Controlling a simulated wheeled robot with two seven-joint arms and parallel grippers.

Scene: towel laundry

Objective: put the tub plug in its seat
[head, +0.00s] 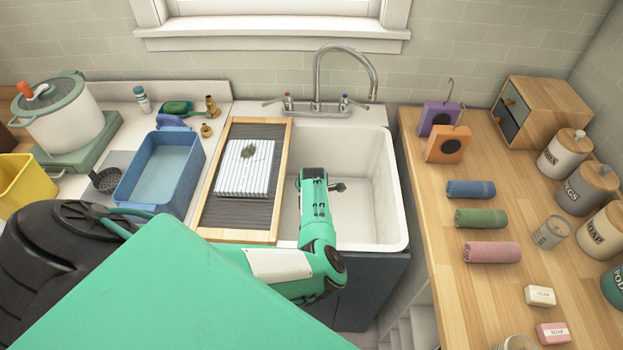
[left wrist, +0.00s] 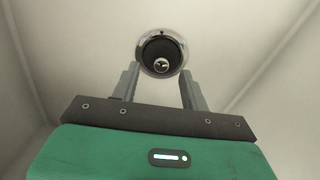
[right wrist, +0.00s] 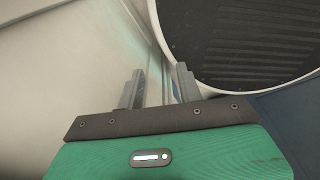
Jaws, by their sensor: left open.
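In the left wrist view, a dark round plug (left wrist: 160,50) with a small shiny knob shows within the shiny metal ring of the drain seat (left wrist: 142,61). I cannot tell how deep it sits. My left gripper (left wrist: 159,72) is open, with its fingers apart at the near left and right of the ring and nothing between them. In the head view my left arm reaches down into the white sink (head: 374,220), and its fingers are not clearly seen. My right gripper (right wrist: 160,72) is open and empty, away from the sink floor.
A drainboard (head: 278,180) with a striped cloth (head: 232,178) is left of the sink, beside a blue basin (head: 190,165). The faucet (head: 345,50) arches over the back. Rolled towels (head: 480,218) lie on the right counter (head: 430,160). The sink's right side is clear.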

